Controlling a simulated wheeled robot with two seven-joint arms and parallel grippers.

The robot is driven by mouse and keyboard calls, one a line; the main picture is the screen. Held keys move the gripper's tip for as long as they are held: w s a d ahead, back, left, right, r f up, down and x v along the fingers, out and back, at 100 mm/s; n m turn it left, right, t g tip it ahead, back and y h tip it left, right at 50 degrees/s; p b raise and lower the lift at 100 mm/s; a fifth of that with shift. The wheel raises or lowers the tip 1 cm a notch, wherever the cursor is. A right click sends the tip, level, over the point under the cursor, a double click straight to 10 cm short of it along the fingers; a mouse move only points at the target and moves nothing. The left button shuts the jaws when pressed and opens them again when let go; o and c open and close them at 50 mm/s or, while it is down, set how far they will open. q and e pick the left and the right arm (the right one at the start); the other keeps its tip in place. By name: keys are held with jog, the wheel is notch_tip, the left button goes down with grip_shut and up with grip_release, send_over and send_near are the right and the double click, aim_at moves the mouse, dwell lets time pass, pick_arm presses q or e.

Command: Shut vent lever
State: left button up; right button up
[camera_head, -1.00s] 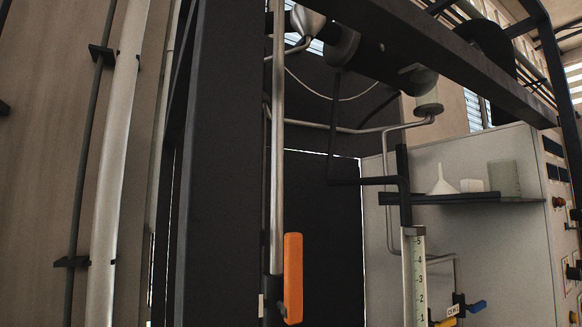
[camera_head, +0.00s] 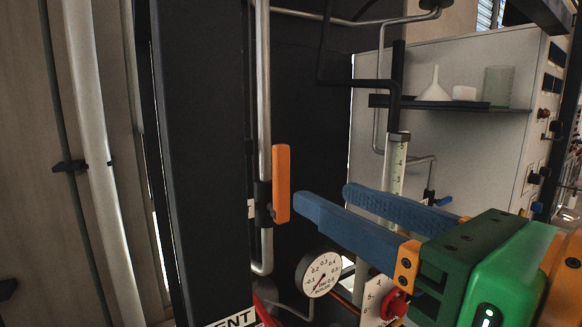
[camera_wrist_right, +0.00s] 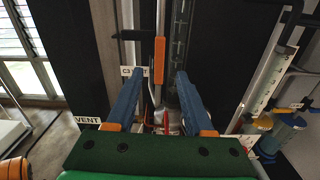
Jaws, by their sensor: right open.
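The vent lever is an orange handle (camera_head: 282,183) standing upright on the right side of a vertical metal pipe (camera_head: 264,110). In the right wrist view the orange handle (camera_wrist_right: 159,62) is upright too, beyond the fingertips and between them. My right gripper (camera_head: 324,196) has blue fingers, spread open and empty. It points at the handle from the right, apart from it. The right gripper also shows in the right wrist view (camera_wrist_right: 159,78). My left gripper is not in view.
A round dial gauge (camera_head: 318,274) sits below the fingers, near a red knob (camera_head: 394,304). A dark post (camera_head: 200,150) stands left of the pipe. A shelf (camera_head: 440,103) with a funnel (camera_head: 434,84) is behind. A VENT sign (camera_wrist_right: 87,120) shows at the wrist view's left.

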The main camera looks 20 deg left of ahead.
aim_at(284, 171)
jog(key=shift+n, duration=0.3)
jog(key=shift+r+x, duration=0.15)
jog(key=shift+x, duration=2.35)
jog(key=shift+r+x, duration=0.1)
jog(key=shift+x, duration=2.4)
grip_shut()
